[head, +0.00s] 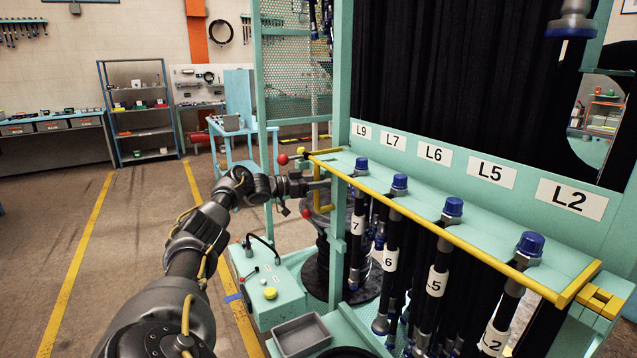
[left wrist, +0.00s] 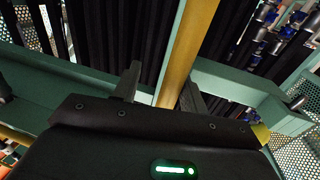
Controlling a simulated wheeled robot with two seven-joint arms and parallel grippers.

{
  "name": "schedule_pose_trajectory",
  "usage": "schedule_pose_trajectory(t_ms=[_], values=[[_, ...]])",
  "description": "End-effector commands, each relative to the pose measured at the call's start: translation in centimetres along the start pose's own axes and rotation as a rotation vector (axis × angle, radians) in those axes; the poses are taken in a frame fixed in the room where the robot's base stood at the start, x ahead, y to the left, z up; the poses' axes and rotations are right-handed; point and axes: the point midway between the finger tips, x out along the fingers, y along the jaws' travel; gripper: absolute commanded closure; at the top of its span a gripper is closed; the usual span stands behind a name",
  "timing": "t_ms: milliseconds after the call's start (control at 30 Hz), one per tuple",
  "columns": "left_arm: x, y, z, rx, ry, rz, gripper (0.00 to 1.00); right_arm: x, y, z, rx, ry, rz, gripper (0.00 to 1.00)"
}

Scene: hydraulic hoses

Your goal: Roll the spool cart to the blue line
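A spool with dark coiled hose (head: 316,272), which I take to be the spool cart, stands behind the teal rack's front post, partly hidden. My left gripper (head: 322,184) reaches this bar from the left. In the left wrist view, a yellow bar (left wrist: 190,45) runs between the two fingers (left wrist: 160,92), which stand apart with a gap visible on its left side. A short blue mark (head: 233,297) on the floor, by the yellow line, may be the blue line's visible end. My right gripper is out of view.
The teal hose rack (head: 480,232) with its yellow rail and several blue-capped hoses fills the right. A teal box with a yellow button (head: 270,292) and a grey bin (head: 300,335) stand low in front. Open floor (head: 140,215) lies to the left.

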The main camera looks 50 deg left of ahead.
Motion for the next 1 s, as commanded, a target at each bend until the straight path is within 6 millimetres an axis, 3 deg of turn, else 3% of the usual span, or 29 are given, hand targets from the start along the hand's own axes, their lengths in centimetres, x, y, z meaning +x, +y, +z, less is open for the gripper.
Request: schedule_pose_trajectory(t_ms=[533, 1000], values=[[-0.6, 0.1, 0.5, -0.005, -0.005, 0.003, 0.61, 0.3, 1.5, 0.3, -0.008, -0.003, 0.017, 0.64], [-8.0, -0.1, 0.6, -0.002, -0.006, 0.002, 0.61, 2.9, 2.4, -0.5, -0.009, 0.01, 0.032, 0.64]])
